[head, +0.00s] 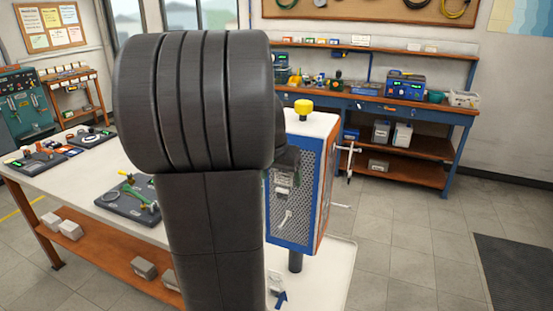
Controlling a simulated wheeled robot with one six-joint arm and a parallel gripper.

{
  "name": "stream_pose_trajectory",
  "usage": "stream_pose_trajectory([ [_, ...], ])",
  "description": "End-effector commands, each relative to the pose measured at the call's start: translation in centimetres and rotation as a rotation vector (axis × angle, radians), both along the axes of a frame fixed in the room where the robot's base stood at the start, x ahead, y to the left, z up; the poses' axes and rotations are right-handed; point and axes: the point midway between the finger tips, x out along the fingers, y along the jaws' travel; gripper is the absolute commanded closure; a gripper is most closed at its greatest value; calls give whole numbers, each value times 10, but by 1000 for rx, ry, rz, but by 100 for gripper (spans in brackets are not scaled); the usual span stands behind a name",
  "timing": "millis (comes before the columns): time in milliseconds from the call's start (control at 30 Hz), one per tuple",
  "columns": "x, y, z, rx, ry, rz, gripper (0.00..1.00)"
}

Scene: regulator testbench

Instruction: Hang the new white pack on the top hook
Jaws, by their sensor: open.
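My own dark arm stands large in the middle of the head view and hides much of the workbench behind it. My gripper cannot be made out. A blue-framed unit (290,237) with a perforated metal side and a white top stands just right of my arm. A small pale fitting (284,180) and a thin light hook-like part (286,219) show on its perforated side. Silvery bracket-like parts (349,160) stick out on its right. I cannot tell which part is the top hook. No white pack can be identified for sure; my arm may hide it.
A yellow knob (303,106) tops the unit. The white-topped table (95,178) at left holds dark mats with tools (128,199). A blue bench (440,118) with equipment stands along the back wall. The floor (400,230) at right is clear up to a dark mat (515,265).

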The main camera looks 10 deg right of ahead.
Motion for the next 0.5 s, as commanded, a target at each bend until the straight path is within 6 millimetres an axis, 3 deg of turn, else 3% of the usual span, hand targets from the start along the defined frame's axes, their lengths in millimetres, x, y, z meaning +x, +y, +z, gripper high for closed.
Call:
stream_pose_trajectory([
  [300, -23, 16, 67, 0, -6, 2, 20],
  [500, -33, 23, 98, 0, -3, 1, 20],
])
